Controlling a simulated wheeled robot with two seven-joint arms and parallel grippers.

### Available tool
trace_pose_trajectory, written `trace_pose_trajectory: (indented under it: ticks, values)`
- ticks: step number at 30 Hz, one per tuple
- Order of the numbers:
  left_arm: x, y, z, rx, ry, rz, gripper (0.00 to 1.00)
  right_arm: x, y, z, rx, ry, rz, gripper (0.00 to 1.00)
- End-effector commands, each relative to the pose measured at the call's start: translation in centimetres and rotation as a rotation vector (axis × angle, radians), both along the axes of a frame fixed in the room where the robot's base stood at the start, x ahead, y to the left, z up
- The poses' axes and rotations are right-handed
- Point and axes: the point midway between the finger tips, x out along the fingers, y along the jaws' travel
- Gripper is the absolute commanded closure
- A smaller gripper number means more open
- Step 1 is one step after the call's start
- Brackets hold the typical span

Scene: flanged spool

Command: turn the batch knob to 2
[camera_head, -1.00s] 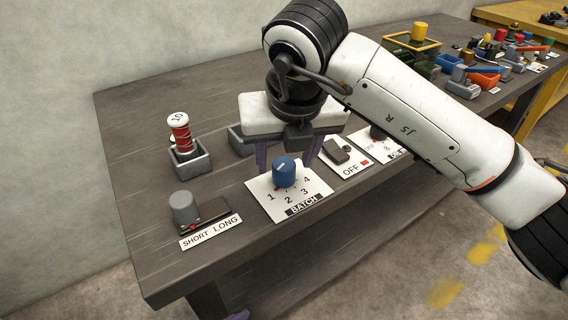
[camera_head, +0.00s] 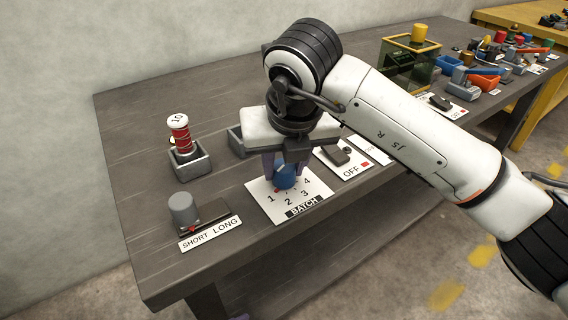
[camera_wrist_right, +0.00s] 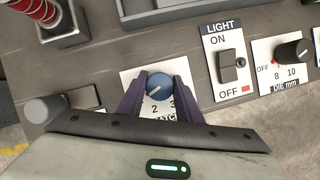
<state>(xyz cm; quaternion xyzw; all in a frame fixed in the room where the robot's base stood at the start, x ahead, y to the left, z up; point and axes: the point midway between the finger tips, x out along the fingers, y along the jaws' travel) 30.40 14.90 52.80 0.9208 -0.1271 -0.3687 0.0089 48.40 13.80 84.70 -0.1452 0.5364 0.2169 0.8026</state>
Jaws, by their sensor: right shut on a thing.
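The blue batch knob (camera_head: 285,178) stands on a white plate (camera_head: 303,207) marked 1 to 4 and BATCH. In the right wrist view the knob (camera_wrist_right: 160,87) has a pale pointer line slanting toward its lower left; 2 and 3 show on the plate below it. My right gripper (camera_head: 284,170) is over the plate, shut on the knob, with a dark purple finger on each side. In the right wrist view its fingers (camera_wrist_right: 160,90) flank the knob left and right. The number 1 is hidden there behind a finger. My left gripper is not in view.
A grey knob (camera_head: 183,208) on a SHORT LONG slider is to the left. A red spool (camera_head: 180,134) stands in a grey holder (camera_head: 189,163) behind it. The light switch (camera_head: 335,155) and the die knob (camera_wrist_right: 292,50) are close on the right.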

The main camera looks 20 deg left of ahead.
Motion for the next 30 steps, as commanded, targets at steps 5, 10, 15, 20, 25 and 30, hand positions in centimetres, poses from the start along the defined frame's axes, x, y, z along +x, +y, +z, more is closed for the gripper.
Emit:
trace_pose_trajectory:
  ticks: [5, 10, 15, 20, 25, 30]
  values:
    - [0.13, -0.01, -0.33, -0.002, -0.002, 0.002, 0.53, 0.12, -0.08, -0.01, 0.000, -0.002, 0.059, 0.91]
    - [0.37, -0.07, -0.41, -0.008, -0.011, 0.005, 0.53, 0.16, -0.12, -0.01, 0.001, -0.003, 0.169, 0.91]
    - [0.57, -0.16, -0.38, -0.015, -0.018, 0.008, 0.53, 0.17, -0.11, 0.04, 0.001, -0.003, 0.313, 0.91]
    - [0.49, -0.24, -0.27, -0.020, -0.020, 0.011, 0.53, 0.14, -0.08, 0.12, 0.001, -0.002, 0.447, 0.91]
    - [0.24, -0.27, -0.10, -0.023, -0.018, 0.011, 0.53, 0.12, -0.05, 0.17, 0.002, -0.002, 0.575, 0.91]
    - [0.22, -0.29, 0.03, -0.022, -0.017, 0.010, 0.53, 0.09, 0.00, 0.21, 0.002, -0.002, 0.673, 0.91]
